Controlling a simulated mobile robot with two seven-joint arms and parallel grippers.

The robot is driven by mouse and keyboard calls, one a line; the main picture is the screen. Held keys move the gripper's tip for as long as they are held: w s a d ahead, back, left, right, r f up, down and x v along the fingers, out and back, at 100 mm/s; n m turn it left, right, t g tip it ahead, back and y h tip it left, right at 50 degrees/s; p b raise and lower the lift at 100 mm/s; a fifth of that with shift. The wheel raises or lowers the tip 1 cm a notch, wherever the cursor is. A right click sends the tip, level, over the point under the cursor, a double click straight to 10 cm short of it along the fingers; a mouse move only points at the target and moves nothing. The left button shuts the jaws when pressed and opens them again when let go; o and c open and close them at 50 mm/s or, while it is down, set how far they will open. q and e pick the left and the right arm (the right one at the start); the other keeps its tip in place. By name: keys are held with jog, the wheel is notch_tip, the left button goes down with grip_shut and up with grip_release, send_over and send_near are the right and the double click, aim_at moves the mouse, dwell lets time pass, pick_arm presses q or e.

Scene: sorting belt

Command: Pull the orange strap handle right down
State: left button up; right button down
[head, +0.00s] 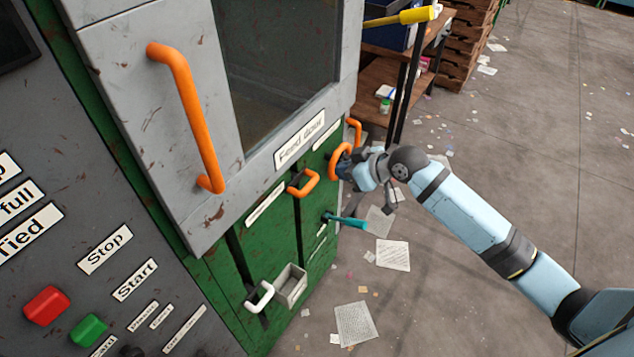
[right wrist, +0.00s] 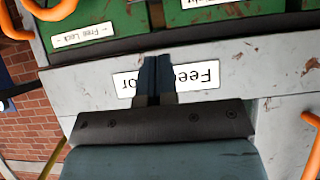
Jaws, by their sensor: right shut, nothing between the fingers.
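Several orange handles are on the machine front. One orange strap handle (head: 304,183) is on the green panel below the feed door, at the top of a dark vertical slot. Another orange strap handle (head: 335,163) is further right, beside my right gripper (head: 346,171). In the right wrist view, an orange handle (right wrist: 50,10) shows at the top left, apart from the fingers. My right gripper (right wrist: 157,78) is shut and empty there, its fingertips in front of the upside-down "Feed door" label (right wrist: 207,75). My left gripper is not in view.
A large orange door handle (head: 185,115) is on the grey feed door. A teal lever (head: 347,220) sticks out below my right gripper. A white handle (head: 259,297) is lower down. A shelf (head: 385,85) stands behind. The floor at right is open, with scattered papers.

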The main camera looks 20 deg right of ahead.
jog(key=p, duration=0.1)
send_over(313, 184)
jog(key=s, duration=0.3)
notch_tip(313, 184, down, 6)
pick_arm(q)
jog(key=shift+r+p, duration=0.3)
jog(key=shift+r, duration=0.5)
pick_arm(e)
jog(key=shift+w+a+f, duration=0.1)
jog(key=shift+w+f, duration=0.05)
jog(key=shift+f, duration=0.45)
jog(key=shift+w+a+f, duration=0.15)
jog(key=shift+f, duration=0.5)
jog(key=shift+w+a+f, duration=0.1)
jog(key=shift+w+f, duration=0.05)
jog(key=shift+f, duration=0.45)
pick_arm(q)
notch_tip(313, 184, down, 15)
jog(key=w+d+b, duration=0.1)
jog(key=b, duration=2.1)
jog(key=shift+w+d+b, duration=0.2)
jog(key=shift+b, duration=0.15)
pick_arm(e)
notch_tip(313, 184, down, 29)
jog(key=shift+r, duration=0.2)
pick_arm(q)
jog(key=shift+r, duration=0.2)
pick_arm(e)
jog(key=shift+r, duration=0.1)
